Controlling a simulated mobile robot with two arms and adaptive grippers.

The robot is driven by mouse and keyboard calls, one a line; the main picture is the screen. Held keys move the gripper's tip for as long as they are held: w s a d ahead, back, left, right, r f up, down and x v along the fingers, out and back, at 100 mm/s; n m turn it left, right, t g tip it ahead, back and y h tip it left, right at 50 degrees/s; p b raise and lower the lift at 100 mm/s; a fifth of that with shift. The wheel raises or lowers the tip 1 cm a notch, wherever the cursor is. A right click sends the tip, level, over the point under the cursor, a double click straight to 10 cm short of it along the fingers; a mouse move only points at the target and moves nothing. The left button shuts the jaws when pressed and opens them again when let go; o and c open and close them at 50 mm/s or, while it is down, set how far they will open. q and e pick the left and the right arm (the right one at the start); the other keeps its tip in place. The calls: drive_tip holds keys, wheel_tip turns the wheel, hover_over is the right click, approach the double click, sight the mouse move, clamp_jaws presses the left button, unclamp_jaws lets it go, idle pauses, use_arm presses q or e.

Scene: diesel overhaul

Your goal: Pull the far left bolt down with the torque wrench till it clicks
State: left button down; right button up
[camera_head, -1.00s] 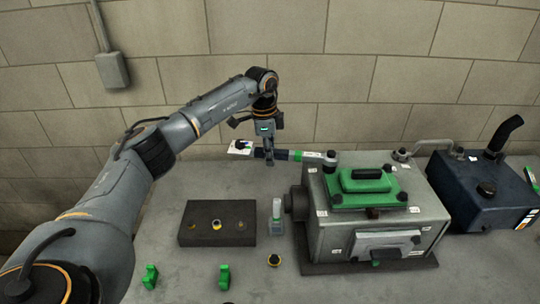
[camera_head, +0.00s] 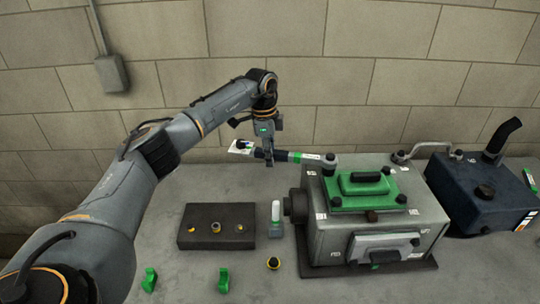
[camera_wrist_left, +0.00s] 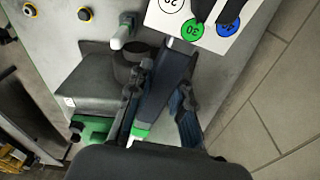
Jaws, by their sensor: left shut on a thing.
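The torque wrench (camera_head: 298,157) has a dark handle and a green and white section. It lies roughly level, with its head (camera_head: 329,160) at the far left corner of the green cover (camera_head: 352,199) on the grey engine block (camera_head: 328,240). The head hides the bolt under it. My left gripper (camera_head: 267,158) is shut on the wrench's dark handle, left of the engine. In the left wrist view the handle (camera_wrist_left: 158,92) sits between the two fingers (camera_wrist_left: 160,100). My right gripper is not in view.
A white card with coloured number circles (camera_wrist_left: 209,32) lies near the handle end. A dark tray (camera_head: 190,240), a green-and-white bottle-like item (camera_head: 276,216) and green pieces (camera_head: 224,280) stand left of the engine. A dark blue tank (camera_head: 470,215) stands to the right. The wall is close behind.

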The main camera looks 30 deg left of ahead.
use_arm(q)
drive_tip(key=shift+w+a+r, duration=0.1)
drive_tip(key=shift+w+a, duration=0.1)
drive_tip(key=shift+w, duration=0.25)
drive_tip(key=shift+w+m, duration=0.15)
drive_tip(key=shift+m, duration=0.15)
drive_tip(key=shift+w+a, duration=0.15)
drive_tip(key=shift+w, duration=0.1)
drive_tip(key=shift+w+m, duration=0.1)
drive_tip(key=shift+m, duration=0.2)
drive_tip(key=shift+w, duration=0.35)
drive_tip(key=shift+w+a+m, duration=0.1)
drive_tip(key=shift+m, duration=0.2)
drive_tip(key=shift+w+r, duration=0.1)
drive_tip(key=shift+w, duration=0.25)
